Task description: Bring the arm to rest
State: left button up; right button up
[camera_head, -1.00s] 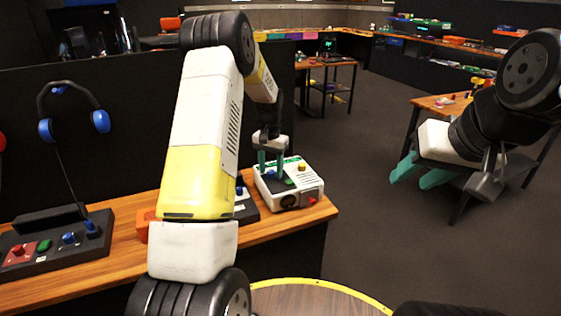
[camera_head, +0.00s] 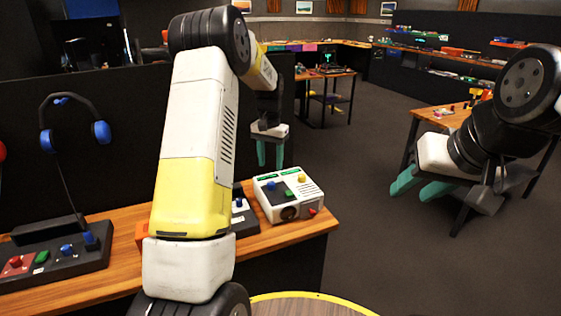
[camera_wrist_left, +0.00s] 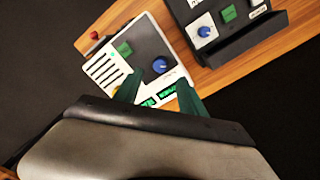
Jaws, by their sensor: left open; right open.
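In the left wrist view my left gripper (camera_wrist_left: 158,98) shows two spread fingers over the panel's edge. My right gripper (camera_head: 423,190) is open and empty over the floor at the right, away from the desk.
A dark control box (camera_head: 242,213) sits left of the panel, partly hidden by my left arm. A wooden table (camera_head: 432,114) stands at the right. The floor between is clear.

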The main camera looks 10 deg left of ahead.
pick_arm(q)
jog(key=s+d+r+n+t+h, duration=0.1)
jog(key=s+d+r+t, duration=0.15)
jog(key=s+r, duration=1.2)
jog(key=s+d+r+t, duration=0.1)
jog(key=s+t, duration=0.1)
jog(key=s, duration=0.7)
jog(key=s+d+r+n+t+h, duration=0.1)
jog(key=s, duration=0.8)
jog(key=shift+s+d+r+t, duration=0.25)
jog(key=shift+s+r+t, duration=0.05)
jog(key=shift+s+t, duration=0.1)
jog(key=shift+a, duration=0.1)
